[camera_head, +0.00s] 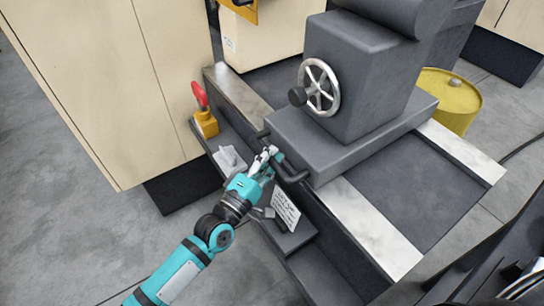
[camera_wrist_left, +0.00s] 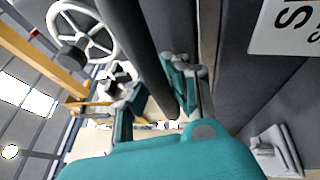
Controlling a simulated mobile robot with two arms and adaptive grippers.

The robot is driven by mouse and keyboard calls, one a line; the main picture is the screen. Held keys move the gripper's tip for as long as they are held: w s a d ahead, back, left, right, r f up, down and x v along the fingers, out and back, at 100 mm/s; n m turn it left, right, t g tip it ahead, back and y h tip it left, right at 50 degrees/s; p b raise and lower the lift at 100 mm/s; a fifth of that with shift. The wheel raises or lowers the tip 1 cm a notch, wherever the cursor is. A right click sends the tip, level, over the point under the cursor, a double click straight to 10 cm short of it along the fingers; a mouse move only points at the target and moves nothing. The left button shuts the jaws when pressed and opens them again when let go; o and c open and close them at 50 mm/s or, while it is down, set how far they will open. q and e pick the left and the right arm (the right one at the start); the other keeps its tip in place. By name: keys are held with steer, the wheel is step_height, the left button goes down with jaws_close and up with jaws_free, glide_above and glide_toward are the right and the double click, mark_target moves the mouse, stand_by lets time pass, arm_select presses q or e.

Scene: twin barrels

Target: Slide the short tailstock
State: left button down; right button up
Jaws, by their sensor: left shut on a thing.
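The tailstock (camera_head: 345,85) is a dark grey block with a spoked silver handwheel (camera_head: 319,88), on a wide base that straddles two pale metal rails. A dark bar handle (camera_head: 293,176) runs along the near edge of its base. My left gripper (camera_head: 270,160) is at this handle and shut on it, hiding its middle part. In the left wrist view the handle (camera_wrist_left: 150,35) passes between the teal fingers (camera_wrist_left: 155,95), and the handwheel (camera_wrist_left: 84,30) shows at the upper left. My right gripper is not in view.
A red-topped yellow lever box (camera_head: 205,122) stands on the ledge left of the gripper. A beige cabinet (camera_head: 100,80) stands left. A yellow barrel (camera_head: 448,98) stands behind the bed.

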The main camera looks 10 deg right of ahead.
arm_select(q)
steer(key=shift+w+a, duration=0.2)
steer(key=shift+a, duration=0.05)
steer(key=c, duration=1.7)
jaws_free()
steer(key=o, duration=0.5)
steer(key=shift+a, duration=0.25)
steer(key=shift+d, duration=0.1)
steer(key=shift+s+d, duration=0.1)
steer(key=shift+d, duration=0.05)
steer(key=shift+s, duration=0.1)
steer(key=v, duration=1.2)
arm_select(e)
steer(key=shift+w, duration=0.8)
arm_select(q)
steer(key=shift+f, duration=0.1)
